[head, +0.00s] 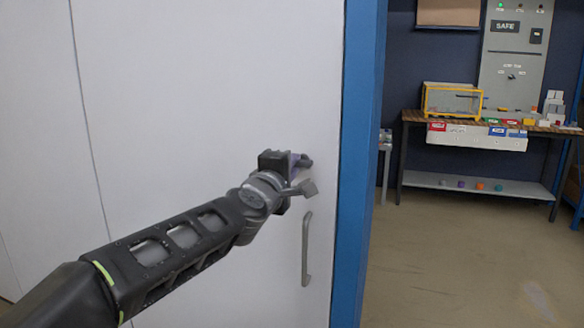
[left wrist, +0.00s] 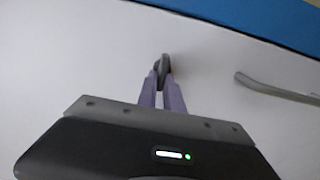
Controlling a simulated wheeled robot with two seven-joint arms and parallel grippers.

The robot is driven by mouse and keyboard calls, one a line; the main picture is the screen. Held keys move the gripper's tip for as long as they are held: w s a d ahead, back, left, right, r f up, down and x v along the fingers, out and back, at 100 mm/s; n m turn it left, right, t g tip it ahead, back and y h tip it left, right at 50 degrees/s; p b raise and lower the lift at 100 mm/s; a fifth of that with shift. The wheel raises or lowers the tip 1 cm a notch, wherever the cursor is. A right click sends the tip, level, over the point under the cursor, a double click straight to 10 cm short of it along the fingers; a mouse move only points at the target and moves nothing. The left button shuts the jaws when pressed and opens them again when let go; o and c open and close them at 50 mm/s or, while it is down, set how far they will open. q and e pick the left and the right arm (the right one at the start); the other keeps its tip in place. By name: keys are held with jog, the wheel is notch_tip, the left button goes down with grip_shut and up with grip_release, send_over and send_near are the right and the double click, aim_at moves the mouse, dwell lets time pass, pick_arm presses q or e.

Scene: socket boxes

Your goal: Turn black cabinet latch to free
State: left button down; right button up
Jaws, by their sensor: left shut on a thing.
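The black cabinet latch (left wrist: 164,66) is a small dark knob on the white cabinet door (head: 220,80). My left gripper (left wrist: 162,82) is shut on the latch, with its two purple fingers on either side of it. In the head view my left gripper (head: 303,162) is at the door's right side, above the grey door handle (head: 306,250). The latch is mostly hidden there by the gripper. The handle also shows at the right of the left wrist view (left wrist: 275,90). The door looks closed. My right gripper is not in view.
A blue post (head: 360,160) stands right of the door. Beyond it, a workbench (head: 410,116) holds a yellow-framed clear box (head: 452,101) and several coloured bins. A grey panel marked SAFE (head: 515,60) hangs behind. The floor (head: 450,260) at right is clear.

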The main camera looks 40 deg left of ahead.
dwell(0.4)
pick_arm(q)
jog(key=c, duration=1.5)
grip_release()
jog(key=p+v, duration=0.1)
jog(key=v, duration=0.6)
jog(key=shift+s+d, duration=0.15)
jog(key=shift+s, duration=0.25)
